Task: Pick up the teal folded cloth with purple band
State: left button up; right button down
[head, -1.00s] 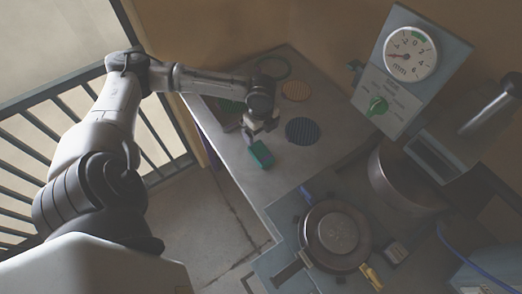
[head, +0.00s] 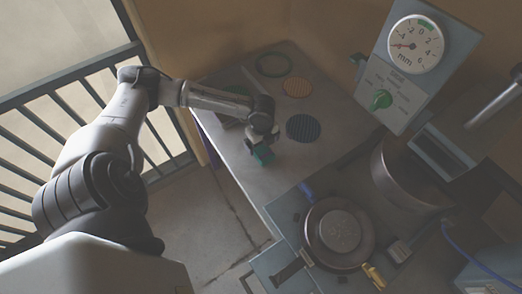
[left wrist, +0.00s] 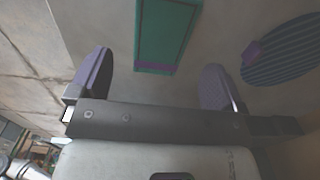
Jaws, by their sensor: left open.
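The teal folded cloth with purple band (head: 263,155) lies on the grey table near its left edge in the head view. My left gripper (left wrist: 154,84) is open and empty there, and the cloth lies beyond the fingertips. My right gripper is not in view.
Round discs lie on the table: a dark blue ribbed one (head: 303,128), an orange one (head: 297,87) and a green ring (head: 273,65). A round press plate (head: 339,236) and a dial gauge panel (head: 416,44) stand to the right. A railing (head: 60,110) is at left.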

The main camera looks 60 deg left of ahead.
aim_at(262, 150)
pick_arm(q)
notch_tip(262, 150, down, 5)
jog(key=shift+r+b, duration=0.1)
jog(key=shift+b, duration=0.5)
jog(key=shift+c, duration=0.2)
jog(key=c, duration=1)
jog(key=shift+r, duration=0.15)
jog(key=shift+r, duration=0.6)
notch_tip(262, 150, up, 3)
jog(key=shift+f+p, duration=0.2)
jog(key=shift+p, duration=0.45)
jog(key=w+d+r, duration=0.1)
jog(key=d+r, duration=0.1)
jog(key=d, duration=0.1)
jog(key=w+d+r+p, duration=0.1)
jog(key=w+d+r, duration=0.1)
jog(key=d, duration=0.2)
jog(key=w+d+r, duration=0.2)
jog(key=d+r, duration=0.1)
jog(key=shift+d+p, duration=0.35)
jog(key=shift+p, duration=0.05)
